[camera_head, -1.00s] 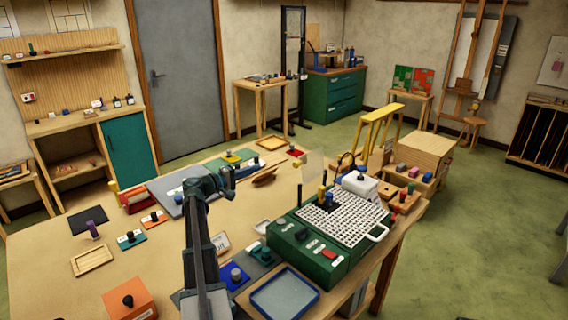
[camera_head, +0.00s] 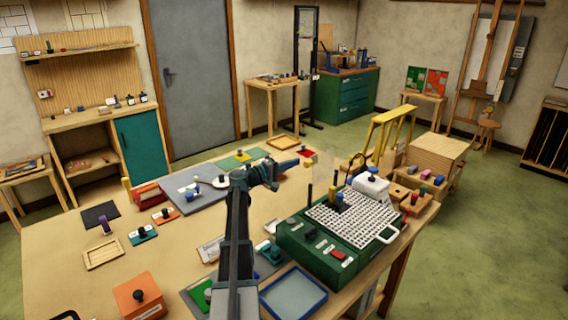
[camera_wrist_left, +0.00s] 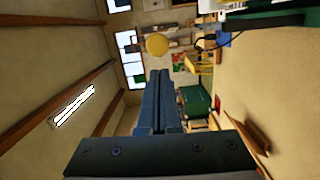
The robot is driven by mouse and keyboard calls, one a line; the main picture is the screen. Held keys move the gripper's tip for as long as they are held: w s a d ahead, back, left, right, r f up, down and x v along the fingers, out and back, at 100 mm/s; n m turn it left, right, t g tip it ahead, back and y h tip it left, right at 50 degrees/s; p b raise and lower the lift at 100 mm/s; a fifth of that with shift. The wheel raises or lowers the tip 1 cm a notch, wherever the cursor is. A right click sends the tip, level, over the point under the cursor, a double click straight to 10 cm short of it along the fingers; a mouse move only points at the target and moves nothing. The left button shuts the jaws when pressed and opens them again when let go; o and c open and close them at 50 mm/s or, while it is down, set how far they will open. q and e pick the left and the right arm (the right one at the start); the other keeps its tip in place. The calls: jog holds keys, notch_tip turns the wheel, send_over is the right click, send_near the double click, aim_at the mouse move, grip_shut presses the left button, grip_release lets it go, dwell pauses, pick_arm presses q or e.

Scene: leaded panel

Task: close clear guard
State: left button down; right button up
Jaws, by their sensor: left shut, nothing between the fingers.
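The green machine (camera_head: 325,250) with a white grid top (camera_head: 352,218) stands at the right of the table. A faint clear panel (camera_head: 323,165), which looks like the clear guard, stands raised at its back left; its edges are hard to make out. My left gripper (camera_head: 298,162) is shut and empty, pointing right, close to the panel's left side; I cannot tell whether they touch. In the left wrist view its blue fingers (camera_wrist_left: 158,75) are together, with a round yellow knob (camera_wrist_left: 157,45) beyond their tips. My right gripper is not in view.
A blue-rimmed tray (camera_head: 292,312) lies in front of the machine. An orange block (camera_head: 139,296) sits front left. Bare tabletop (camera_head: 180,255) lies left of my arm.

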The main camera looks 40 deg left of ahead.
pick_arm(q)
jog(key=shift+d+f, duration=0.1)
jog(key=shift+d, duration=0.35)
jog(key=shift+d+m+p, duration=0.3)
jog(key=shift+d+m, duration=0.05)
jog(key=shift+m, duration=0.35)
